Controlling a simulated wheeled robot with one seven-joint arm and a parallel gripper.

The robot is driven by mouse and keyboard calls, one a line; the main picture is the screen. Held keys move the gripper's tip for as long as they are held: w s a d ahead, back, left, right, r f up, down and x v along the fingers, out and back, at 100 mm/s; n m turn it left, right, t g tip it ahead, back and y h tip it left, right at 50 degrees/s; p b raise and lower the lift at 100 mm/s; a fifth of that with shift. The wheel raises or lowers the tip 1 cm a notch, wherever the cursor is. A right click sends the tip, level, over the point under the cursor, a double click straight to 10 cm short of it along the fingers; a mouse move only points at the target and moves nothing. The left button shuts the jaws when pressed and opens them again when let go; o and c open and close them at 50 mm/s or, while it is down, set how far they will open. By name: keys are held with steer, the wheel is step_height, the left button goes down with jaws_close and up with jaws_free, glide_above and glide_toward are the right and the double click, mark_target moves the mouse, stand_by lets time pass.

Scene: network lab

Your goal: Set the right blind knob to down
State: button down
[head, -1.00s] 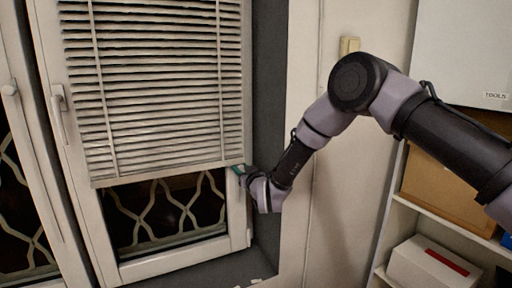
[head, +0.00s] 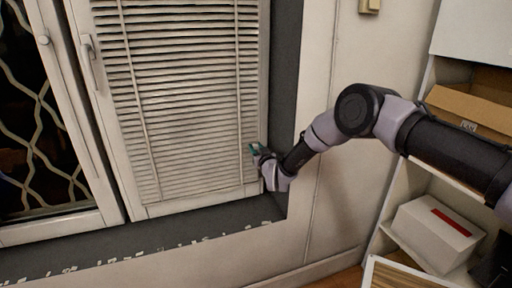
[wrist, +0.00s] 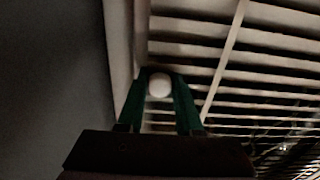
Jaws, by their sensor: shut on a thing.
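The right blind (head: 195,95) covers its window pane, with its bottom edge close to the bottom of the window frame. The blind also shows in the wrist view (wrist: 255,75). The blind knob (wrist: 159,86) is a small white ball at the blind's edge, by the frame. My gripper (wrist: 160,92) has its green fingers on both sides of the knob and is shut on it. In the head view my gripper (head: 254,150) is at the right side of the blind, low on the window frame; the knob is hidden there.
The left window (head: 40,130) is uncovered and shows a curved grille. A window handle (head: 89,58) is on the right window's left frame. The sill (head: 150,240) has small pale scraps. Shelves with a white box (head: 432,232) stand at the right.

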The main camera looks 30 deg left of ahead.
steer(key=c, duration=0.6)
jaws_free()
steer(key=shift+f, duration=0.35)
steer(key=shift+r, duration=0.1)
steer(key=v, duration=1)
steer(key=shift+s+d, duration=0.25)
steer(key=shift+s, duration=0.05)
